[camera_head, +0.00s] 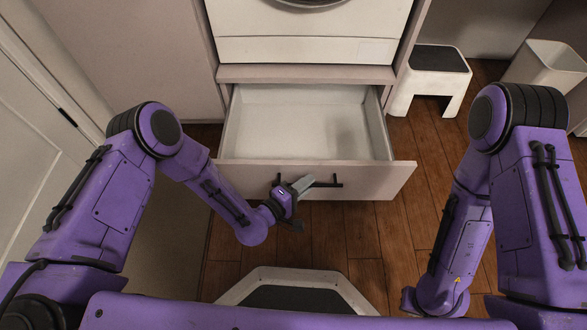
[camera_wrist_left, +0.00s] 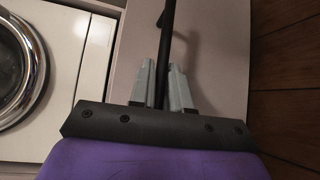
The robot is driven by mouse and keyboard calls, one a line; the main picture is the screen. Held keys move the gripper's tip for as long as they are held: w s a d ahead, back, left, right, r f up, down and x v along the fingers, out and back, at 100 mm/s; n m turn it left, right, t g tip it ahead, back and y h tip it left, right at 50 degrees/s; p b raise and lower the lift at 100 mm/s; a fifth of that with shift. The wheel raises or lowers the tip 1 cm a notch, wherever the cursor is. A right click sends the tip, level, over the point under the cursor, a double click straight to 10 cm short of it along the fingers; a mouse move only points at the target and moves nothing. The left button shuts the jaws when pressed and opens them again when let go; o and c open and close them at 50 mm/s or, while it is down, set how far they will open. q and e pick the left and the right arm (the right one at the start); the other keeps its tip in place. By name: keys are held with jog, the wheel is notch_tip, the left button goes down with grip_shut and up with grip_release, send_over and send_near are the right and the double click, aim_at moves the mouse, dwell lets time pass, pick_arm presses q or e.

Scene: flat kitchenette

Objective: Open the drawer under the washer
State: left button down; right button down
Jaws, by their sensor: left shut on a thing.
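The drawer (camera_head: 372,181) under the washer (camera_head: 305,48) is pulled well out, and its empty white inside shows in the head view. A dark bar handle (camera_head: 326,184) is on its front. My left gripper (camera_head: 298,186) is at the handle's left part, its grey fingers shut on it. In the left wrist view the left gripper (camera_wrist_left: 162,88) has one finger on each side of the dark handle (camera_wrist_left: 166,42), close to the drawer front (camera_wrist_left: 215,55). The washer's round door (camera_wrist_left: 20,65) shows at the left there. My right arm is at the right of the head view; its gripper is not visible.
A white step stool with a dark top (camera_head: 432,75) stands right of the drawer. A white bin (camera_head: 545,66) is farther right. Bare wooden floor (camera_head: 345,235) lies in front of the drawer. A pale door (camera_head: 40,150) is at the left.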

pick_arm(q)
jog(key=shift+s+d, duration=0.15)
jog(key=shift+s, duration=1.1)
pick_arm(e)
jog(key=shift+w+a+r, duration=0.1)
jog(key=shift+a, duration=0.05)
pick_arm(q)
jog(key=c, duration=1.2)
grip_release()
